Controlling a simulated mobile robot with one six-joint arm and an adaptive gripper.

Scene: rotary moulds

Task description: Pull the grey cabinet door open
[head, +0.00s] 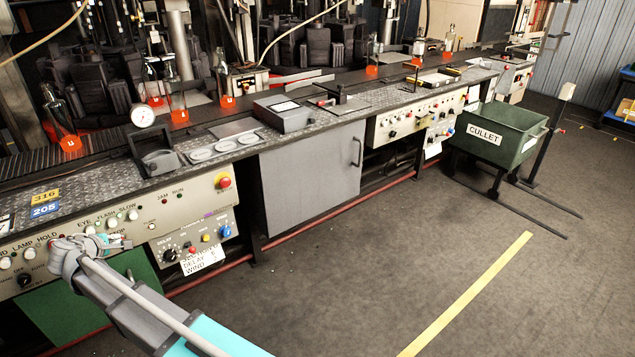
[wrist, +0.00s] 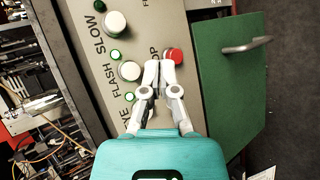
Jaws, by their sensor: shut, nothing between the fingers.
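The grey cabinet door (head: 305,185) is under the workbench, in the middle of the head view. It looks shut. Its dark bar handle (head: 357,152) is upright near the door's right edge. My gripper (head: 125,241) is at the lower left of the head view, in front of the left control panel and well to the left of the grey door. In the wrist view my gripper (wrist: 161,64) is shut and empty, its fingertips close to a red button (wrist: 175,55); I cannot tell if they touch. The grey door does not show in the wrist view.
A green door (wrist: 226,90) with a metal handle (wrist: 248,45) is beside the panel. Control panels (head: 400,125) flank the grey door. A green cullet bin (head: 500,133) stands at the right. The floor (head: 330,270) before the grey door is clear.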

